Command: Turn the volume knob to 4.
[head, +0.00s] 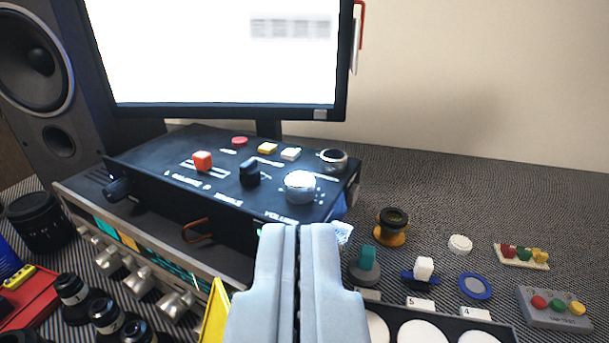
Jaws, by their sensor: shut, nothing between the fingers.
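The volume knob (300,186) is a round silver knob on the right part of the black control box (190,197). The word VOLUME is printed just in front of it, with small light marks around it. Which number it points to is too small to read. My gripper (299,230) is shut and empty, its fingers side by side. In the picture the fingertips lie just below the knob, in front of the box's front edge, apart from the knob.
On the box are a red slider cap (202,160), a black knob (250,172) and a dark ring-shaped control (333,159). A monitor (210,60) stands behind. Right of the gripper lie several small parts, including a blue ring (475,286) and a button block (553,307).

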